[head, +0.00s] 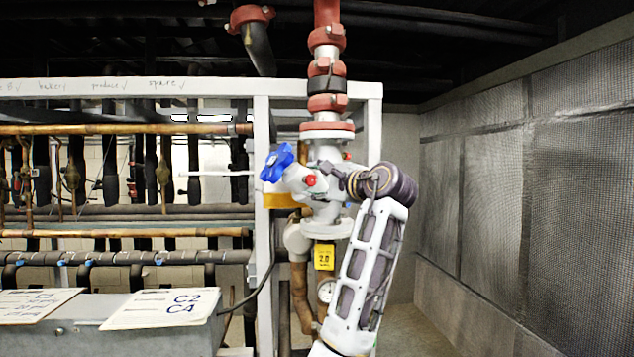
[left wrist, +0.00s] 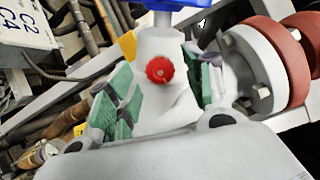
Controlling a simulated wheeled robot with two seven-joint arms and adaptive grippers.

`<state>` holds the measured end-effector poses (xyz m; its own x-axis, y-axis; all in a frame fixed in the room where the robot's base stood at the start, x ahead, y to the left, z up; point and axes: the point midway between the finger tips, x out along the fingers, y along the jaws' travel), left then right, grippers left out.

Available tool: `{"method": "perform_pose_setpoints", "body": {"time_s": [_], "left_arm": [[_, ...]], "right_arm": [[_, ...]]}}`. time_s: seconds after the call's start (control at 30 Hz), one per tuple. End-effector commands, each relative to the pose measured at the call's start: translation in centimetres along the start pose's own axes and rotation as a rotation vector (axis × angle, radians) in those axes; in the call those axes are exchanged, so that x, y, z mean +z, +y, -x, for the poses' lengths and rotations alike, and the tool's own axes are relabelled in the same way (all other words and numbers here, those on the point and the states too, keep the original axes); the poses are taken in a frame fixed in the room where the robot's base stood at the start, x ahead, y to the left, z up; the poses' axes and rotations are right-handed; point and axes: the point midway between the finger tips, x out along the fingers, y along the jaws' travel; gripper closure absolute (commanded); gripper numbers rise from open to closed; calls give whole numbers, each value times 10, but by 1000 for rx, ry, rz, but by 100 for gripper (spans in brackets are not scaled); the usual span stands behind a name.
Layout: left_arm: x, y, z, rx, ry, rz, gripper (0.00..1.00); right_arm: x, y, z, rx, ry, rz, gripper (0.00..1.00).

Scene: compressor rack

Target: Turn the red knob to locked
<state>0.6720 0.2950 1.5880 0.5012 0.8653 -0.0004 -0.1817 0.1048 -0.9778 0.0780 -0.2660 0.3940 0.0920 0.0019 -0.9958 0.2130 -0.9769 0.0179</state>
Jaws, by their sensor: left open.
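The red knob (head: 311,180) sits on the side of the white valve body (head: 325,155), just right of the blue handwheel (head: 278,162). My left gripper (head: 337,172) is close to the right of the knob, mostly hidden behind my wrist. In the left wrist view, the red knob (left wrist: 160,70) shows between the green-padded fingers of the left gripper (left wrist: 163,82). The fingers are open and apart from the knob, one on each side. The knob's lock marking is not readable. My right gripper is in neither view.
A vertical pipe with red flanges (head: 328,100) rises above the valve. A yellow tag (head: 324,256) and a gauge (head: 326,290) hang below it. A white rack frame (head: 262,200) with pipes stands left. A mesh wall (head: 530,190) closes the right side.

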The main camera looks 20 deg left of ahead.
Motion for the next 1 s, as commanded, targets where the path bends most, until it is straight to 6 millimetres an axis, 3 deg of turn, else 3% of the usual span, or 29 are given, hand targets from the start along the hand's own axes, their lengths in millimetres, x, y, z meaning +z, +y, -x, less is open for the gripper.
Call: {"method": "perform_pose_setpoints", "body": {"time_s": [0.27,0.7,1.0], "left_arm": [[0,0,28,-1,3,1,49],[-1,0,92,0,2,0,49],[0,0,114,1,1,0,49]], "right_arm": [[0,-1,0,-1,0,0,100],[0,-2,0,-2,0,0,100],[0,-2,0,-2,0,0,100]]}}
